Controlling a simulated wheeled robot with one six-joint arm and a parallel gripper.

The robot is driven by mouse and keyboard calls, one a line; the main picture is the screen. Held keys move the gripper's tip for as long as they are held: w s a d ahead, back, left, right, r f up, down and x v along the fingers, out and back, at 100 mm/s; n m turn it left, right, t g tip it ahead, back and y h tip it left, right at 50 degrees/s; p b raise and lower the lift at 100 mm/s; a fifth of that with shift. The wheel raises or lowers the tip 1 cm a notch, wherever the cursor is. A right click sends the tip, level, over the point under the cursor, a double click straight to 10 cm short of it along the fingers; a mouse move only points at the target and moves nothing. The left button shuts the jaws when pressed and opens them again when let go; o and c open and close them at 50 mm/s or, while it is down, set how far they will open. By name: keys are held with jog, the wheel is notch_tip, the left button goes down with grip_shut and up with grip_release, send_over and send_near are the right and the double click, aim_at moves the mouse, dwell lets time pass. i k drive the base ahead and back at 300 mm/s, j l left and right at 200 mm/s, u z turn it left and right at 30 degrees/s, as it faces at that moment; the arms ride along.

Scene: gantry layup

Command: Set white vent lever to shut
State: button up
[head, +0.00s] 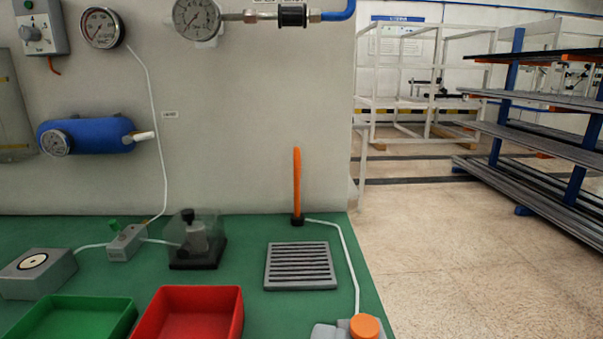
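A short white lever (145,135) sticks out to the right from the right end of a blue tank (88,135) on the grey wall panel. It lies nearly level, with its tip tilted slightly up. A small label (170,114) is on the panel to its upper right; its text is too small to read. A round gauge (55,143) sits on the tank's left end. A thin white hose runs down the panel just right of the lever. My gripper is not in view.
The green bench (255,232) below holds a red tray (190,312), a green tray (75,318), a clear-covered box (198,245), a slatted grey plate (300,266) and an upright orange rod (297,182). An orange-capped container (364,327) stands at the front edge. Open floor lies right.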

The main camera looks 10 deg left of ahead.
aim_at(127, 139)
jog(key=u, duration=1.25)
